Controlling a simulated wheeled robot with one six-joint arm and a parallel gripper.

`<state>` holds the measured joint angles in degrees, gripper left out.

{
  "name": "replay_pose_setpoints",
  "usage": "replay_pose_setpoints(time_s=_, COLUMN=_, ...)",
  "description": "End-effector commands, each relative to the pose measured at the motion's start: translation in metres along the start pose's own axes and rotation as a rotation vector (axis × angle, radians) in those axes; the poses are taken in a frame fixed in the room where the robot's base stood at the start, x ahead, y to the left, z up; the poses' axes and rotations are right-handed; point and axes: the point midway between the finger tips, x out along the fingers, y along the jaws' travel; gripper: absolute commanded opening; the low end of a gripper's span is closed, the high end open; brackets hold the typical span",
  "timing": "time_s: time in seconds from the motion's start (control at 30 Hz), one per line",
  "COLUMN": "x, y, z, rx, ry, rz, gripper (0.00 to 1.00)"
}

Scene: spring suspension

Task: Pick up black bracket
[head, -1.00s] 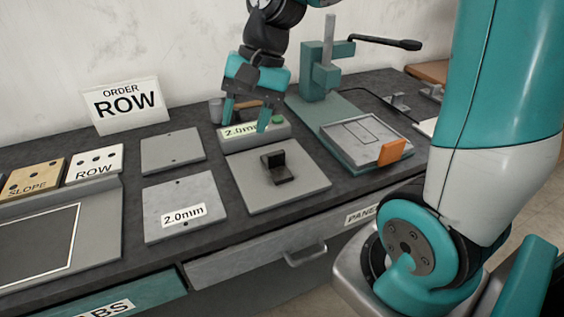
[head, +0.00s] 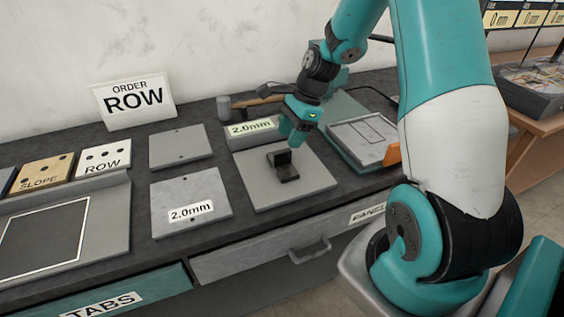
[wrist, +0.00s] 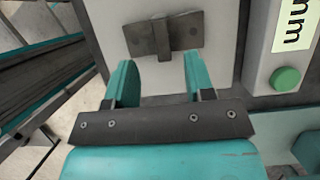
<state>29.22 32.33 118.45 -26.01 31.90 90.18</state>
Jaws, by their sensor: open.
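The black bracket (head: 285,166), a small L-shaped piece with an upright plate, stands on a light grey plate (head: 258,192) on the bench. In the wrist view the bracket (wrist: 163,36) lies just beyond my fingertips, roughly centred between them. My gripper (head: 293,138) is above and just behind the bracket in the head view. It also shows in the wrist view (wrist: 158,75), with its two teal fingers apart and nothing between them.
A grey block with a 2.0mm label (head: 251,129) stands behind the plate; its green button (wrist: 286,79) shows in the wrist view. A press fixture with an orange tab (head: 392,154) is to the right. A flat 2.0mm plate (head: 182,190) lies left.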

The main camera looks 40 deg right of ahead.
Motion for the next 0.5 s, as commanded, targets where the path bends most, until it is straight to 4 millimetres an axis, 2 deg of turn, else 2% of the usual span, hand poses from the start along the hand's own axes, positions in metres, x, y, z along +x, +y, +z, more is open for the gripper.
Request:
replay_pose_setpoints(time_s=0.23, x=0.019, y=0.0, z=0.001, rx=-0.002, ry=-0.001, rz=0.003, gripper=0.49)
replay_pose_setpoints(time_s=0.5, x=0.058, y=-0.002, z=-0.001, rx=-0.002, ry=0.0, rz=0.003, gripper=0.49)
